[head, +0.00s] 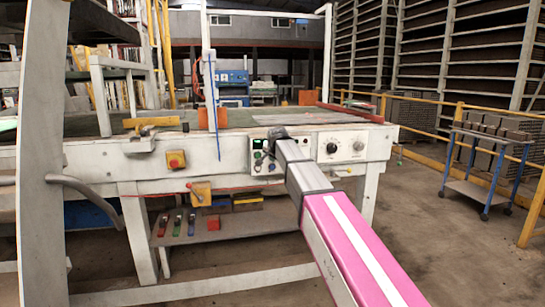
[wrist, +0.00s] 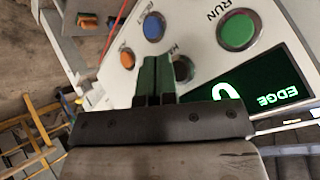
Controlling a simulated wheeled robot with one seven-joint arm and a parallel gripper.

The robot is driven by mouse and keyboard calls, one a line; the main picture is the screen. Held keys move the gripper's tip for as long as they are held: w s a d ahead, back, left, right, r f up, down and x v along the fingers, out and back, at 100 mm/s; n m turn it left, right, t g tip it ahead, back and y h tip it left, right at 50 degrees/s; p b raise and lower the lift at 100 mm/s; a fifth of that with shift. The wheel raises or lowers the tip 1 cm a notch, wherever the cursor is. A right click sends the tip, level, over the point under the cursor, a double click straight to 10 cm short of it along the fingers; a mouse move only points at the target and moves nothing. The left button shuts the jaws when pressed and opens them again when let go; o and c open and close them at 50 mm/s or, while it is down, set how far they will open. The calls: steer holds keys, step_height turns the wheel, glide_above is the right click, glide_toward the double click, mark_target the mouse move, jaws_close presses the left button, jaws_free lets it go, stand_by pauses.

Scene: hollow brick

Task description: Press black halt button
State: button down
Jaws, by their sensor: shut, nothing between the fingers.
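The white control panel shows on the front of the bench (head: 262,143) and fills much of the wrist view (wrist: 205,20). A dark button (wrist: 183,68) is partly hidden behind my fingers; the label above it is mostly covered, with an H showing. My gripper (wrist: 156,62) is shut and empty, its fingertips over the panel just left of that button in the wrist view. I cannot tell whether they touch the panel. In the head view my gripper (head: 276,134) covers part of the panel, and the black button cannot be made out there.
Close by on the panel are a green RUN button (wrist: 238,31), a blue button (wrist: 153,27), an orange button (wrist: 127,58) and a lit EDGE display (wrist: 268,90). A dial box (head: 342,147) sits to the right. A red knob on a yellow box (head: 176,160) is left.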

steer(key=shift+s+d, duration=0.25)
steer(key=shift+s, duration=0.55)
steer(key=shift+s+d, duration=0.2)
steer(key=shift+s, duration=0.6)
steer(key=shift+s+d, duration=0.25)
steer(key=shift+s, duration=0.55)
